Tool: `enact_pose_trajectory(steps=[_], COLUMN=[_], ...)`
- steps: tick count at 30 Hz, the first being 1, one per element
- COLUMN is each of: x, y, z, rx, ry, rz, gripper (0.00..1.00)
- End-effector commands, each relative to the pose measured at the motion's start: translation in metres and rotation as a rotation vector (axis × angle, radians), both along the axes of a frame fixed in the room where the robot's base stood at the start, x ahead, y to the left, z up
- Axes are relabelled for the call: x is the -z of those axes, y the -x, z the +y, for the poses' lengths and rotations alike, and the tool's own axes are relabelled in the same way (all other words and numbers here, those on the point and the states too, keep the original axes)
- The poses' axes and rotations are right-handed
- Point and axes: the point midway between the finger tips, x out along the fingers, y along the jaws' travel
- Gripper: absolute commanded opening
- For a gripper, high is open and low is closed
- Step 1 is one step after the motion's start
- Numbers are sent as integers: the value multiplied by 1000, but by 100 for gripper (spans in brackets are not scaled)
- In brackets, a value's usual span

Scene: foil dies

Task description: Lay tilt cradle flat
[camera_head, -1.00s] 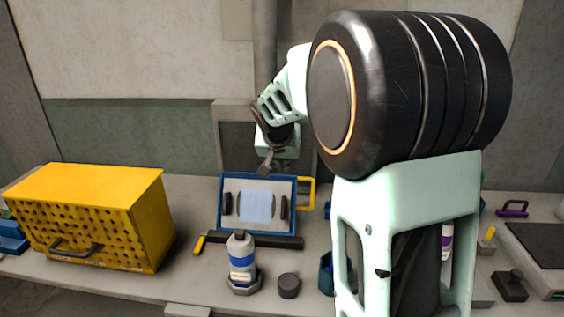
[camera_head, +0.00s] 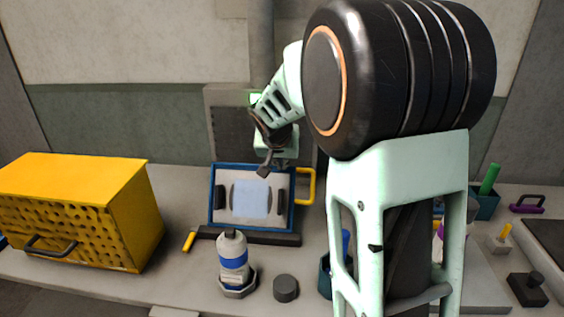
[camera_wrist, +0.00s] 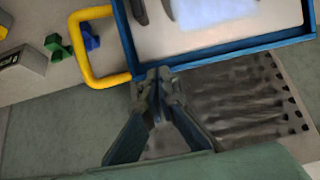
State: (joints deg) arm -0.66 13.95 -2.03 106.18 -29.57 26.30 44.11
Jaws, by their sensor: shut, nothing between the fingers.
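The tilt cradle is a blue-framed tray (camera_head: 212,198) with a pale bed, standing tilted up behind a dark bar (camera_head: 262,238), with a yellow handle (camera_head: 312,186) on its right side. A pale blue sheet (camera_head: 252,199) lies on the bed between two dark grips. My gripper (camera_head: 264,171) is at the cradle's raised far edge. In the wrist view the shut fingertips (camera_wrist: 156,76) are right at the blue rim (camera_wrist: 225,49), beside the yellow handle (camera_wrist: 84,48). Nothing shows between them. I cannot tell whether they touch the rim.
A yellow perforated box (camera_head: 75,205) stands at the left. A white and blue bottle (camera_head: 233,262) and a dark round puck (camera_head: 285,288) stand in front of the cradle. A yellow-handled tool (camera_head: 190,240) lies at its left. My arm hides much of the bench's right side.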

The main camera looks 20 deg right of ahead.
Motion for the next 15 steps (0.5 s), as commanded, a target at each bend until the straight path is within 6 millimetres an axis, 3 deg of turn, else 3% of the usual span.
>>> enact_pose_trajectory(steps=[15], x=[-2], y=[-5], z=[-3], rx=[3], ry=[-11], rz=[27], gripper=[0])
